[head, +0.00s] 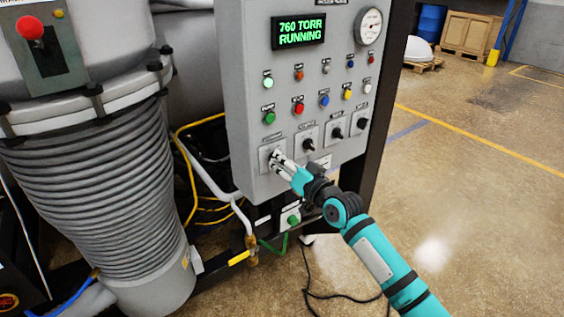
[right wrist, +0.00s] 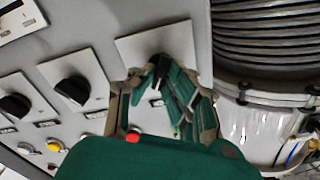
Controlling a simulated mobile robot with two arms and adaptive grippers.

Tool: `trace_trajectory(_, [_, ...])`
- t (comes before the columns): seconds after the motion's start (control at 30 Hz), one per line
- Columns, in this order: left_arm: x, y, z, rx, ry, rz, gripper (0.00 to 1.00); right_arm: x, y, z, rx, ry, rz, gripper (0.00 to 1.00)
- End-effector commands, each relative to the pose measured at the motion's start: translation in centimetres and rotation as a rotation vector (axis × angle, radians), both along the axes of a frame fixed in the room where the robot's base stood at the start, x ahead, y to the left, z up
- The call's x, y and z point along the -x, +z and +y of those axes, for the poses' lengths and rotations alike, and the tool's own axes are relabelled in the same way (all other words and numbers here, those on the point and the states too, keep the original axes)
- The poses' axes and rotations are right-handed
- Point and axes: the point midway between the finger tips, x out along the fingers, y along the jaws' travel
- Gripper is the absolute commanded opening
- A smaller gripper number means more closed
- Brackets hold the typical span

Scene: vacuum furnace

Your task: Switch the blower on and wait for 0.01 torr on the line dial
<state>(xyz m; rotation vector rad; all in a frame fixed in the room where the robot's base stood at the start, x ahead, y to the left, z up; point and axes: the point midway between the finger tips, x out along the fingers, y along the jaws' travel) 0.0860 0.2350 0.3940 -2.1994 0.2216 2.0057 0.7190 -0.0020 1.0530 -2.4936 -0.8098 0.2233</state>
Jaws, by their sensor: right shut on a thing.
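The grey control cabinet (head: 250,90) carries a row of rotary switches with black knobs. My right gripper (head: 278,159) is at the leftmost switch, and its fingers largely cover that knob. In the right wrist view the gripper (right wrist: 160,82) is shut on the black knob (right wrist: 160,65) in front of its light square plate (right wrist: 135,45). The switch labels are too small to read. The round white dial (head: 371,27) is at the cabinet's top right, its reading too small to tell. The green-lit display (head: 299,32) reads 760 TORR RUNNING. My left gripper is out of view.
Further rotary switches (head: 308,144) sit right of my gripper, with rows of coloured buttons and lamps (head: 298,108) above. A ribbed grey vessel (head: 95,190) stands at left. Hoses and a yellow-handled valve (head: 240,257) are below. The floor at right is open.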

Motion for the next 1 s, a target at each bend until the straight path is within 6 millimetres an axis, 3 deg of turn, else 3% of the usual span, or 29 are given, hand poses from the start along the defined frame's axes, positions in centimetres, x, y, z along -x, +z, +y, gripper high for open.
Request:
trace_trajectory(0.2, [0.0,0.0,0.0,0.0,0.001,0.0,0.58,0.0,-0.1,0.0,-0.002,0.0,0.003,0.0])
trace_trajectory(0.23, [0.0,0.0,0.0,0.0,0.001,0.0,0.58,0.0,-0.1,0.0,-0.002,0.0,0.003,0.13])
trace_trajectory(0.4, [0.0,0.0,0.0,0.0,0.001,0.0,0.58,0.0,0.0,0.0,-0.002,0.0,0.002,0.34])
trace_trajectory(0.77, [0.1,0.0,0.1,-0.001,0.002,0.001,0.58,0.6,-0.1,-0.4,-0.002,0.001,0.002,0.34])
trace_trajectory(1.0, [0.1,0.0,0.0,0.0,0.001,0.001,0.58,4.1,-0.2,-3.1,-0.001,0.0,0.002,0.34])
